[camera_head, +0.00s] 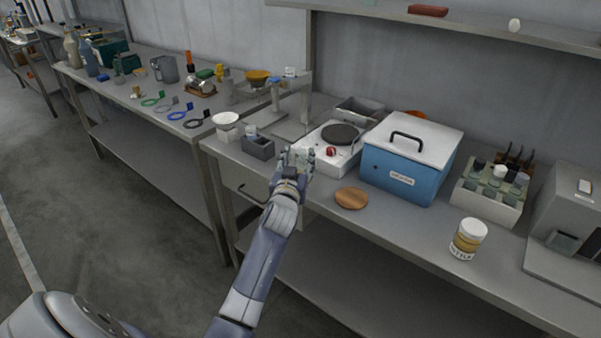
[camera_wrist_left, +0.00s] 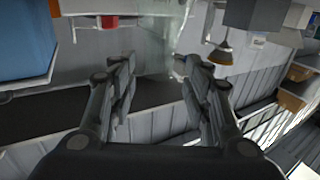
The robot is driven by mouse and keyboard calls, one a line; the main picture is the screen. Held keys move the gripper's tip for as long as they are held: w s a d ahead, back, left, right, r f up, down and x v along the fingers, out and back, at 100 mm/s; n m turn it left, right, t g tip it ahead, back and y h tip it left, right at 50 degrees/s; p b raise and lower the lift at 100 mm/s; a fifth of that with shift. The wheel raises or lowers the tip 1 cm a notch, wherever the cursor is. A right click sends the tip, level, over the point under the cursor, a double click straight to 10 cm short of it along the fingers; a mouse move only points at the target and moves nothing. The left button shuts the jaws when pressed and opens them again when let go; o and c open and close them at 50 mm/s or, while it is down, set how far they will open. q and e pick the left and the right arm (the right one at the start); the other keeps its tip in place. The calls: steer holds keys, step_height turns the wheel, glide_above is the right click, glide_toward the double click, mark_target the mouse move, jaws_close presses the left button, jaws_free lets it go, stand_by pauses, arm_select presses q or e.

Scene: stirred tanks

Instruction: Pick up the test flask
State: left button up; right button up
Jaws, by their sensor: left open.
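The test flask appears to be the clear glass vessel (camera_wrist_left: 163,38) in the left wrist view, upper middle, just beyond and between the fingertips. Its outline is faint against the grey behind it. In the head view a pale, see-through shape (camera_head: 297,154) shows at the gripper, mostly hidden by the fingers. My left gripper (camera_wrist_left: 160,68) is open, its two fingers spread on either side of the glass; I cannot tell whether they touch it. In the head view the left gripper (camera_head: 295,162) is at the bench's front edge, left of the hot plate. My right gripper is out of view.
The white hot plate (camera_head: 345,163) with a red knob is right of the gripper. A blue box (camera_head: 395,180), wooden disc (camera_head: 352,198), white-lidded jar (camera_head: 469,239) and vial rack (camera_head: 484,203) stand farther right.

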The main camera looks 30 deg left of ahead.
mark_target(300, 155)
arm_select(q)
steer(key=x, duration=0.3)
steer(key=shift+w, duration=0.15)
jaws_close()
steer(key=shift+r, duration=0.1)
